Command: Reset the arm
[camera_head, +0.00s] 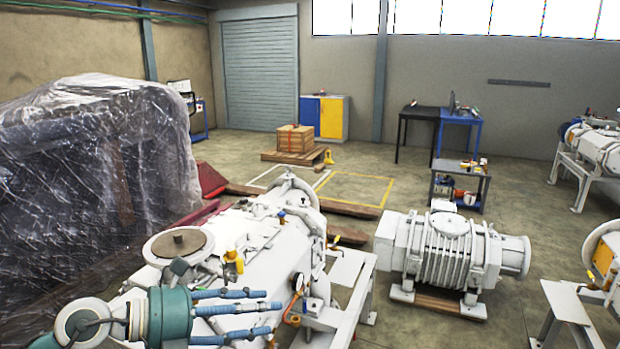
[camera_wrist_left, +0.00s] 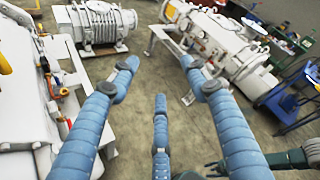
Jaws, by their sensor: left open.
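My left gripper (camera_head: 270,310) has a teal body and blue segmented fingers. It comes in at the bottom left of the head view, in front of the large white machine (camera_head: 262,262). No right gripper shows in the head view.
A ribbed white pump (camera_head: 445,250) stands on wooden beams right of the large machine. A plastic-wrapped load (camera_head: 95,165) fills the left. A small cart (camera_head: 460,185) and a crate on a pallet (camera_head: 295,138) stand farther back. Open floor lies between them.

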